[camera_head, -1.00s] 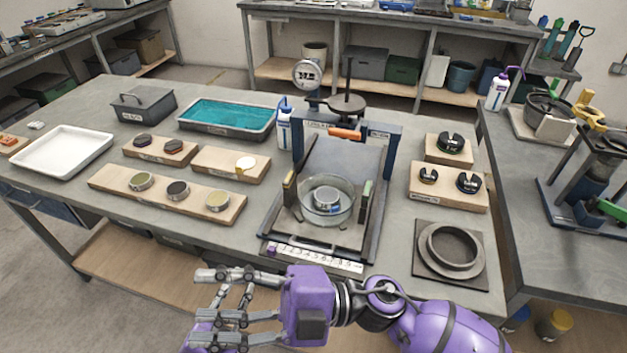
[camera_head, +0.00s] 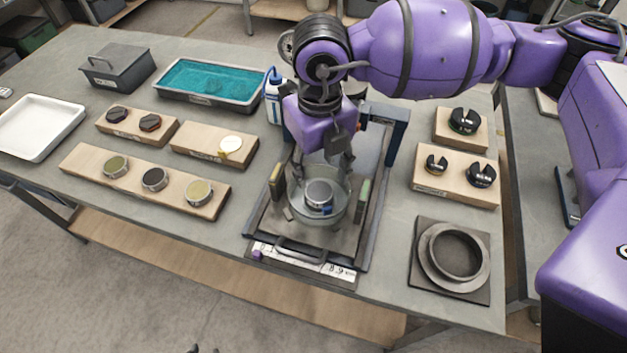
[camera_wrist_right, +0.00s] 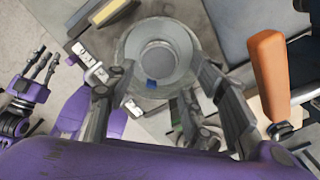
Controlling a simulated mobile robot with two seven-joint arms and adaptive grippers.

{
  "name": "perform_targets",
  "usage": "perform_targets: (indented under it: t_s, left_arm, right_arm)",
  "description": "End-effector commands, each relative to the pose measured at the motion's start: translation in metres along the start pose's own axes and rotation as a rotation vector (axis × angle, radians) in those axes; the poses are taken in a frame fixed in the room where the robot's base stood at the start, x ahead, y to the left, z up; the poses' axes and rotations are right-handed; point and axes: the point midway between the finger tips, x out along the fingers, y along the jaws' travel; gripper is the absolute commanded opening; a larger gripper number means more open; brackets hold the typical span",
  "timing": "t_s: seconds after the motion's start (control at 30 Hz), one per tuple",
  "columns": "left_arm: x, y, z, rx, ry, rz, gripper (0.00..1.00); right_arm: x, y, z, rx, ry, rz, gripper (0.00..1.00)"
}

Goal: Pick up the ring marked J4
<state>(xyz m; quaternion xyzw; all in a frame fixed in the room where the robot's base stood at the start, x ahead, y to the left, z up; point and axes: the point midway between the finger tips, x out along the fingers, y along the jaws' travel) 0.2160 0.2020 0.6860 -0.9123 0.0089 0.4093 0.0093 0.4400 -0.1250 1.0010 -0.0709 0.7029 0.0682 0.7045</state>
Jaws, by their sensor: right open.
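A grey metal ring (camera_head: 319,194) with a blue mark on its side sits in a round clear dish (camera_head: 340,214) on the press stand. I cannot read a J4 mark on any ring. My right gripper (camera_head: 324,172) is open above the dish, pointing down.
The press frame (camera_head: 396,135) stands close around the dish, with an orange handle (camera_wrist_right: 269,70) nearby. Wooden boards with round pieces lie left (camera_head: 135,180) and right (camera_head: 455,190). A large grey flanged ring (camera_head: 455,252) lies at front right. A wash bottle (camera_head: 274,100) stands behind left.

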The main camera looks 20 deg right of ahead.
Motion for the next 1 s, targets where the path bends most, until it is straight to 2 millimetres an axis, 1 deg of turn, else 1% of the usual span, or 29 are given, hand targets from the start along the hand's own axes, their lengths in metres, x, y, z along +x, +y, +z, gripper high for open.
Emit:
perform_targets:
  t_s: [0.03, 0.17, 0.3, 0.4, 0.5, 0.67, 0.77, 0.9, 1.0]
  left_arm:
    - [0.000, 0.000, -0.001, 0.001, 0.001, 0.000, 0.23]
    - [-0.001, 0.001, -0.004, 0.001, 0.005, 0.002, 0.23]
    - [-0.002, 0.002, -0.005, 0.001, 0.006, 0.004, 0.23]
    - [-0.002, 0.002, -0.005, 0.001, 0.005, 0.004, 0.23]
    - [-0.002, 0.002, -0.005, 0.001, 0.005, 0.004, 0.23]
    - [-0.002, 0.002, -0.005, 0.001, 0.005, 0.004, 0.23]
    - [-0.002, 0.002, -0.005, 0.001, 0.005, 0.004, 0.23]
    - [-0.002, 0.002, -0.005, 0.001, 0.005, 0.004, 0.23]
    - [-0.002, 0.002, -0.005, 0.001, 0.005, 0.004, 0.23]
  right_arm:
    - [0.006, 0.000, -0.002, 0.000, 0.004, 0.000, 0.49]
    - [0.022, 0.003, -0.004, -0.002, 0.003, 0.001, 0.49]
    - [0.044, 0.004, -0.006, 0.000, 0.003, 0.002, 0.49]
    - [0.054, 0.004, -0.006, -0.001, 0.003, 0.003, 0.49]
    - [0.058, 0.005, -0.006, -0.002, 0.003, 0.004, 0.49]
    - [0.058, 0.005, -0.006, -0.002, 0.003, 0.004, 0.49]
    - [0.058, 0.005, -0.006, -0.002, 0.003, 0.004, 0.38]
    - [0.057, 0.004, -0.006, -0.001, 0.003, 0.004, 0.20]
    - [0.057, 0.005, -0.005, -0.002, 0.002, 0.004, 0.09]
